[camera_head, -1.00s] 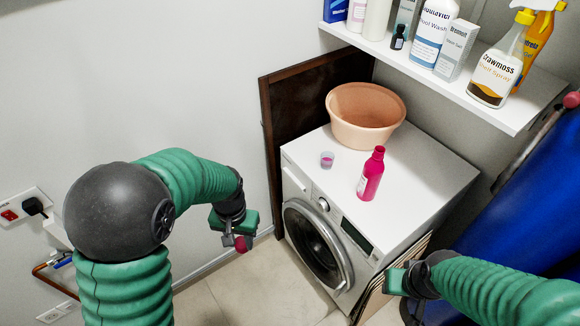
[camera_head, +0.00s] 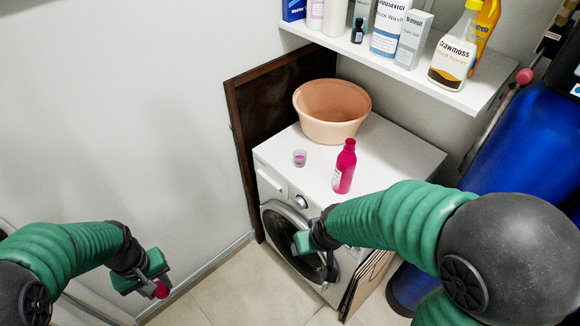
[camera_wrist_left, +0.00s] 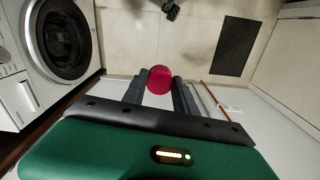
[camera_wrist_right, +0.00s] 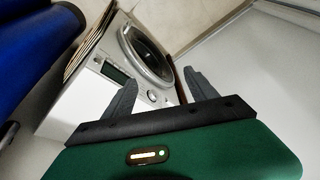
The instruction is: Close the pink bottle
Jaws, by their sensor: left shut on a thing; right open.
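The pink bottle (camera_head: 345,167) stands upright on top of the washing machine (camera_head: 395,160), with a narrow neck at its top. My left gripper (camera_head: 160,287) is shut on a pink cap (camera_wrist_left: 160,79), held in the air left of the machine and well away from the bottle. The cap also shows in the head view (camera_head: 161,289). My right gripper (camera_head: 300,243) is in front of the machine's door, below the bottle. Its fingers stand apart and empty in the right wrist view (camera_wrist_right: 160,88).
A small clear cup (camera_head: 300,158) with something pink in it stands left of the bottle. A peach basin (camera_head: 331,111) stands behind. A shelf (camera_head: 455,95) with several containers overhangs the machine's back. A blue barrel (camera_head: 510,150) is at the right.

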